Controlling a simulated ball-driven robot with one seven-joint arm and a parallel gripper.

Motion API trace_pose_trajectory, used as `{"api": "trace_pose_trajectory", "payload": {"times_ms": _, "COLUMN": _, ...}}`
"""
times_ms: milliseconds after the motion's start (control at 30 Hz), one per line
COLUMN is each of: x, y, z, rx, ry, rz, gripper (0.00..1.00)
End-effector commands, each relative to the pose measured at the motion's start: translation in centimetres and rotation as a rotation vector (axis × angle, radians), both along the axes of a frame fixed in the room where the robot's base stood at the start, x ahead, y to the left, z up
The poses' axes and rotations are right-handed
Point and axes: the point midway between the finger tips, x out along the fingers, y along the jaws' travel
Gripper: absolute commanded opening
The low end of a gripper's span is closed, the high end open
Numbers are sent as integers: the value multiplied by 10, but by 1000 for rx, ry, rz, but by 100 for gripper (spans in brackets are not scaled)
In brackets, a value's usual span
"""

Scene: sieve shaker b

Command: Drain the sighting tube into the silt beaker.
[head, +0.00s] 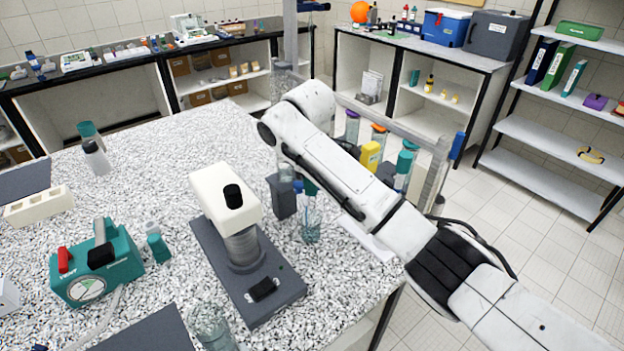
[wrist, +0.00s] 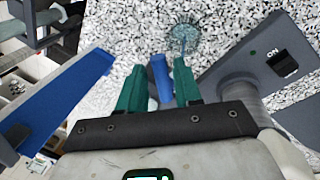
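A clear glass tube (head: 286,173), which looks like the sighting tube, stands at a dark grey block on the speckled counter. A blue lever (head: 298,187), also in the wrist view (wrist: 160,80), sits beside it. A clear beaker (head: 311,233), which I take for the silt beaker, stands in front; the wrist view shows it beyond my fingers (wrist: 183,30). A thin bluish streak runs down into it; I cannot tell whether it is liquid or a spout. My gripper (wrist: 160,72) has its teal fingers apart on either side of the lever, with small gaps showing. In the head view its tips are partly hidden.
The sieve shaker (head: 247,285), with a cream head and an ON switch, stands left of the beaker. Another glass vessel (head: 210,325) is at the front edge. A teal pump (head: 97,265) is farther left. Capped bottles and a yellow item (head: 370,155) stand behind my arm.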

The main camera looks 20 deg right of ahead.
Motion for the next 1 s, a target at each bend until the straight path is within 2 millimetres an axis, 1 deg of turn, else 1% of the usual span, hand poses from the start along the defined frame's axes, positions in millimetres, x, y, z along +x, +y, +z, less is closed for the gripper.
{"api": "trace_pose_trajectory", "payload": {"times_ms": 33, "x": 0, "y": 0, "z": 0, "rx": 0, "ry": 0, "rz": 0, "gripper": 39}}
{"api": "trace_pose_trajectory", "payload": {"times_ms": 100, "x": 0, "y": 0, "z": 0, "rx": 0, "ry": 0, "rz": 1, "gripper": 44}}
{"api": "trace_pose_trajectory", "payload": {"times_ms": 333, "x": 0, "y": 0, "z": 1, "rx": 1, "ry": 0, "rz": 1, "gripper": 44}}
{"api": "trace_pose_trajectory", "payload": {"times_ms": 467, "x": -1, "y": 2, "z": 8, "rx": 1, "ry": -2, "rz": 2, "gripper": 44}}
{"api": "trace_pose_trajectory", "payload": {"times_ms": 567, "x": -3, "y": 3, "z": 23, "rx": 2, "ry": -4, "rz": 2, "gripper": 44}}
{"api": "trace_pose_trajectory", "payload": {"times_ms": 667, "x": -6, "y": 5, "z": 42, "rx": 1, "ry": -4, "rz": 3, "gripper": 44}}
{"api": "trace_pose_trajectory", "payload": {"times_ms": 800, "x": -12, "y": 7, "z": 74, "rx": 0, "ry": -3, "rz": 3, "gripper": 44}}
{"api": "trace_pose_trajectory", "payload": {"times_ms": 867, "x": -14, "y": 8, "z": 84, "rx": -1, "ry": -3, "rz": 1, "gripper": 44}}
{"api": "trace_pose_trajectory", "payload": {"times_ms": 900, "x": -14, "y": 7, "z": 92, "rx": -1, "ry": -2, "rz": 0, "gripper": 44}}
{"api": "trace_pose_trajectory", "payload": {"times_ms": 1000, "x": -16, "y": 8, "z": 101, "rx": -2, "ry": -3, "rz": 1, "gripper": 44}}
